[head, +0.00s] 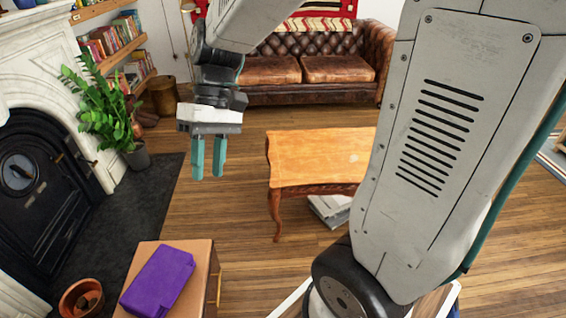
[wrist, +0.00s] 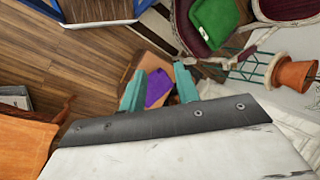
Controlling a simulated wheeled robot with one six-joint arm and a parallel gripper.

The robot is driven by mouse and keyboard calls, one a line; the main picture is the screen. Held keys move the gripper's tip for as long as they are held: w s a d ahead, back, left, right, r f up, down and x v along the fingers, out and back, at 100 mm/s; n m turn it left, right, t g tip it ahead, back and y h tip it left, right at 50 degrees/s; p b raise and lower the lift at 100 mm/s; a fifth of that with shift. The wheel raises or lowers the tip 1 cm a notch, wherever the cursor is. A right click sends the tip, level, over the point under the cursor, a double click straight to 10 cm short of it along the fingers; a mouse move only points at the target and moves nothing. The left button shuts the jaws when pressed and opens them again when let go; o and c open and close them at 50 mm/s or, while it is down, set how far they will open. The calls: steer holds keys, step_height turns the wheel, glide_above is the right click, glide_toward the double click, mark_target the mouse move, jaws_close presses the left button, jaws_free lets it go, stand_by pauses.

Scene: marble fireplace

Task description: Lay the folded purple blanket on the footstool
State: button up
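The folded purple blanket (head: 160,281) lies on a small wooden cabinet (head: 205,262) at the lower left of the head view. It also shows in the wrist view (wrist: 158,88), between my fingers and well beyond them. My gripper (head: 208,176) hangs in the air with its teal fingers pointing down, behind and above the blanket in the head view. Its fingers are apart, with nothing between them, and it is clear of the blanket. I cannot make out a footstool for certain in either view.
A wooden table (head: 320,160) with curved legs stands right of my gripper. A brown leather sofa (head: 310,72) is behind. A fireplace (head: 50,150), a potted plant (head: 105,110) and a terracotta pot (head: 82,299) are at left. A chair with a green cushion (wrist: 216,20) is at the wrist view's top.

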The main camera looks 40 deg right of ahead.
steer(key=s+d+r+m+t+h, duration=0.1)
steer(key=s+d+r+t+h, duration=0.1)
steer(key=s, duration=0.4)
steer(key=s+d+r+m+t+h, duration=0.1)
steer(key=s+d+t+h, duration=0.1)
steer(key=s+d, duration=0.2)
steer(key=s, duration=0.3)
steer(key=shift+d+r+t+h, duration=0.3)
steer(key=shift+r+h, duration=0.1)
